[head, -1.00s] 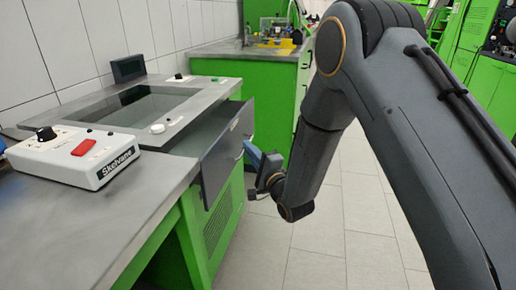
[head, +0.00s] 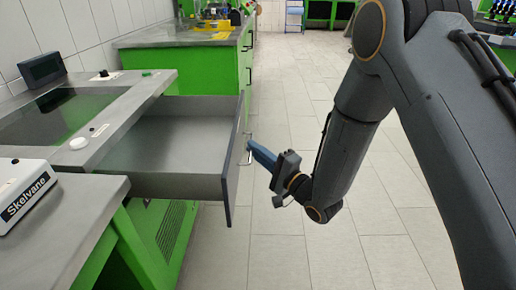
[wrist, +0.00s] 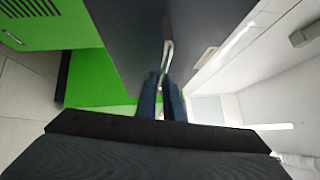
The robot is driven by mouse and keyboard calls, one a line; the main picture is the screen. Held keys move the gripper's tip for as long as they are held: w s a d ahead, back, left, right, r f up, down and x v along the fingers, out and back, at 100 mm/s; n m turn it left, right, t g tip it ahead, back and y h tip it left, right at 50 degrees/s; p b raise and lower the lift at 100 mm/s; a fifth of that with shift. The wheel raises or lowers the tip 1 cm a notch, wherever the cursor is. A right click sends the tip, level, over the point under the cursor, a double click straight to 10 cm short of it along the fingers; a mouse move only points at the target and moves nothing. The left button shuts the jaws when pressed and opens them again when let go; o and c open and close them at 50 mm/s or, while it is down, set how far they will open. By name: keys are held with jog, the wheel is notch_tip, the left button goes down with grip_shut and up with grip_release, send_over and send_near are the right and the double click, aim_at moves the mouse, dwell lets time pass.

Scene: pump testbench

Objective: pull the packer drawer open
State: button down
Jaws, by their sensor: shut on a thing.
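The packer drawer (head: 175,140) is pulled well out from under the bench top, and its inside looks empty. Its dark front panel (head: 234,160) faces right in the head view and fills the upper middle of the wrist view (wrist: 140,40). A metal bar handle (head: 249,150) is on the front; it also shows in the wrist view (wrist: 168,45). My gripper (head: 262,158) is at the handle with its blue fingers. In the wrist view the fingers (wrist: 161,95) are closed around the handle's end. The exact contact is partly hidden.
A white Skelvane control box (head: 25,195) sits on the near bench. The bench top (head: 125,90) holds a dark recessed window and a small screen (head: 42,68). The tiled floor (head: 290,110) right of the drawer is clear.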

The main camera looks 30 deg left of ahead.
jog(key=c, duration=1.9)
grip_release()
jog(key=shift+d, duration=0.1)
jog(key=v, duration=0.7)
jog(key=shift+s+d, duration=0.2)
jog(key=shift+d, duration=0.1)
jog(key=shift+w, duration=0.1)
